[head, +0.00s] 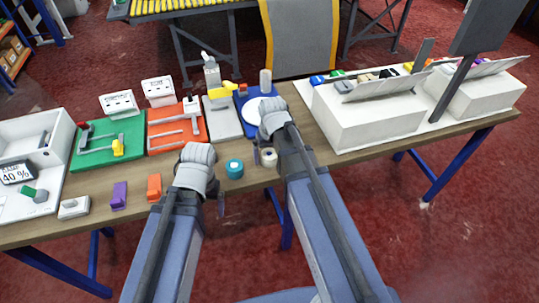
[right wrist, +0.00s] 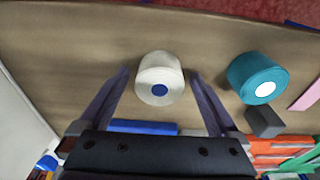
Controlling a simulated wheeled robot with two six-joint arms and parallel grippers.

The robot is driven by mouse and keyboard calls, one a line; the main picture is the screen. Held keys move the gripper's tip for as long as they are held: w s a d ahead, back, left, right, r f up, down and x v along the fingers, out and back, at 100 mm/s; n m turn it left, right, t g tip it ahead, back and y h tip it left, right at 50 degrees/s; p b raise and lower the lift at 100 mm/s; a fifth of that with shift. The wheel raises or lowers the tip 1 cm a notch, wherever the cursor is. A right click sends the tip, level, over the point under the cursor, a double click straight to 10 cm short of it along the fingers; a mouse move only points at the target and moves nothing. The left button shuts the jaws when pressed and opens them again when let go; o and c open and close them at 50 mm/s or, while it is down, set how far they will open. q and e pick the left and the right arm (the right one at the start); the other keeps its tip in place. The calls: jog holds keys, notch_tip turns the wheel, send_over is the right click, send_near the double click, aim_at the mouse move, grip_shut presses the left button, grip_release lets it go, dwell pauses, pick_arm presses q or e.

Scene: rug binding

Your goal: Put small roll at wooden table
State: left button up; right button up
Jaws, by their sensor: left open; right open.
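A white roll (head: 269,156) with a blue core lies near the front edge of the wooden table (head: 332,163). It also shows in the right wrist view (right wrist: 160,76), between the spread fingers of my right gripper (right wrist: 159,73), with a gap on each side. My right gripper is open and empty. My left gripper (head: 218,200) is open, at the table's front edge left of the teal roll, and mostly hidden by its arm.
Orange (head: 154,187) and purple (head: 119,195) blocks lie left of my left arm. Green (head: 108,143) and orange (head: 174,127) tool trays stand behind. A white box (head: 365,122) fills the right side. Bare tabletop lies between the white roll and that box.

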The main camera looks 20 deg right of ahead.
aim_at(270, 158)
notch_tip(270, 158, up, 12)
jog(key=s+p, duration=0.1)
jog(key=p, duration=1.1)
jog(key=shift+s, duration=0.25)
jog(key=shift+a, duration=0.1)
